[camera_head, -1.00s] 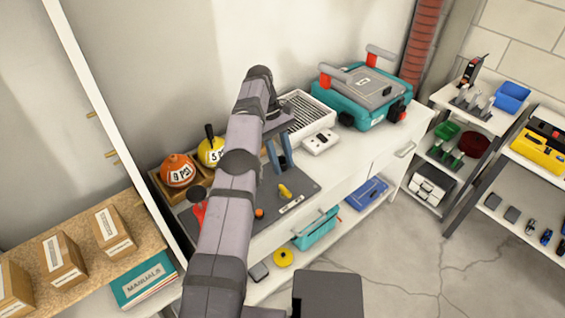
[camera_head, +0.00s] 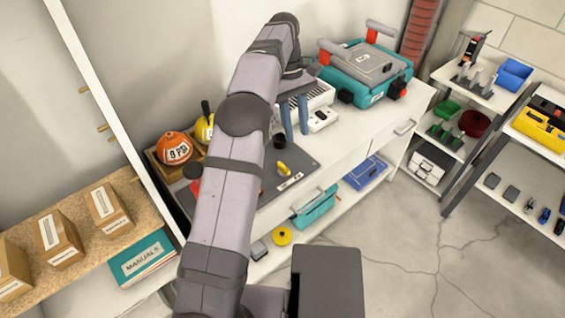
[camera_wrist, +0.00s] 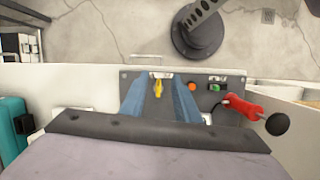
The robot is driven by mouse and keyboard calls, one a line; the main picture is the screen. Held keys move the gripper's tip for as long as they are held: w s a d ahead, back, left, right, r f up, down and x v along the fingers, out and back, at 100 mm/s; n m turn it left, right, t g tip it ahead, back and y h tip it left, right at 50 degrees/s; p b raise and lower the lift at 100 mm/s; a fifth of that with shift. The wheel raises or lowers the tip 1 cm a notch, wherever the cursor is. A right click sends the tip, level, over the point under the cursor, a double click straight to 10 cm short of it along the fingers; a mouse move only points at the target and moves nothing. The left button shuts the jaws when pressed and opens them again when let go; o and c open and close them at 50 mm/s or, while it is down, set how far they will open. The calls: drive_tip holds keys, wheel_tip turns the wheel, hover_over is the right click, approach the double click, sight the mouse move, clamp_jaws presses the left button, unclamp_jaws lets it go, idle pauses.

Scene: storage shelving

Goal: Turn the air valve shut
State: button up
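A small yellow lever handle (camera_head: 282,168), which looks like the air valve, sits on the dark grey panel (camera_head: 305,160) on the white counter. In the wrist view the yellow handle (camera_wrist: 158,88) shows between my two blue fingers, beside a white label on the panel. My gripper (camera_head: 295,134) is open and empty, with its fingers pointing down. In the head view it is above and behind the yellow handle, apart from it. My arm covers the left part of the panel.
A red lever with a black ball (camera_wrist: 243,108), an orange button (camera_wrist: 192,87) and a green switch (camera_wrist: 215,88) are also on the panel. A teal case (camera_head: 365,72) stands at right.

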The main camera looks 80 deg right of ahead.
drive_tip(key=w+a+f+t, duration=0.1)
drive_tip(key=w+a+f, duration=0.15)
drive_tip(key=f, duration=0.55)
drive_tip(key=n+h, duration=0.1)
drive_tip(key=h, duration=0.2)
hover_over(283, 165)
wheel_tip(283, 165, down, 2)
drive_tip(key=shift+w+t, duration=0.1)
drive_tip(key=shift+t, duration=0.3)
drive_tip(key=shift+f+p, duration=0.85)
drive_tip(key=shift+f, duration=2.8)
drive_tip(key=shift+c, duration=0.6)
clamp_jaws()
